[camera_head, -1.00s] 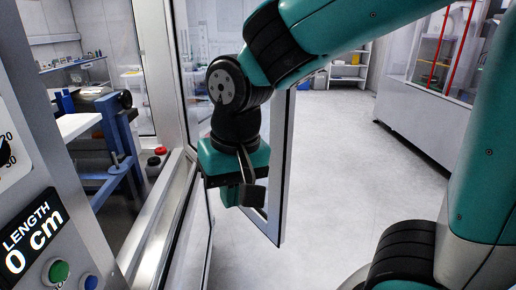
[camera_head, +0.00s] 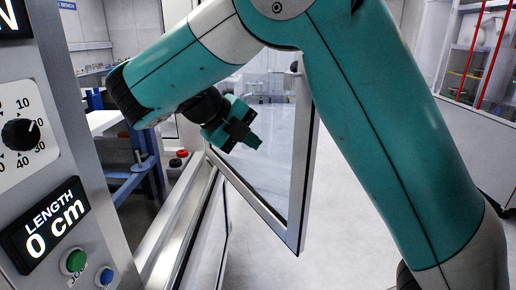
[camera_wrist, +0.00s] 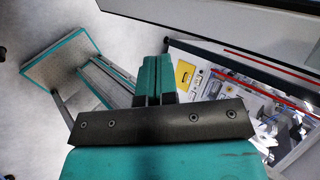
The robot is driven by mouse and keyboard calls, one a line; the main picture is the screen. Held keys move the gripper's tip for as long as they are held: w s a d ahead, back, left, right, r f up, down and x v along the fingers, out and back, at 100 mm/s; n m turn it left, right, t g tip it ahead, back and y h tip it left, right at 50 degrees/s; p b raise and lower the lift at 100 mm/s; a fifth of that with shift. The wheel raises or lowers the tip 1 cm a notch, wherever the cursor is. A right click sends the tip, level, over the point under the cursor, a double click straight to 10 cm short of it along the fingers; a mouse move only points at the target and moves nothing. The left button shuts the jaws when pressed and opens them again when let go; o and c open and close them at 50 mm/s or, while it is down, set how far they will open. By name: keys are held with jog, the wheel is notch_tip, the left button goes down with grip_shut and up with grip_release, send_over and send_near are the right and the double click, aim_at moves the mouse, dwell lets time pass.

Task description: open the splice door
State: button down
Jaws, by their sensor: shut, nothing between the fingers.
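The splice door appears to be the glass panel in a grey metal frame (camera_head: 298,165). In the head view it stands swung out from the machine opening, with floor visible beyond its free edge. My gripper (camera_head: 248,140) is shut and empty, and in the head view it appears over the door's glass. No grip on the frame shows, and I cannot tell the gap to the glass. In the wrist view the closed fingers (camera_wrist: 153,68) have nothing between them. My arm covers the door's top and part of its hinge side. No handle is visible.
The control panel (camera_head: 45,130) with a "LENGTH 0 cm" display (camera_head: 45,225) stands close at left. A cabinet with red strips (camera_head: 475,60) stands at right. Floor right of the door is clear.

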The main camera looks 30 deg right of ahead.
aim_at(296, 159)
jog(key=x, duration=0.3)
jog(key=d+r+b+x, duration=0.1)
jog(key=x, duration=0.6)
jog(key=shift+d+r, duration=0.2)
jog(key=shift+d, duration=0.25)
jog(key=shift+d+f, duration=0.15)
jog(key=shift+d, duration=0.3)
jog(key=shift+d, duration=0.1)
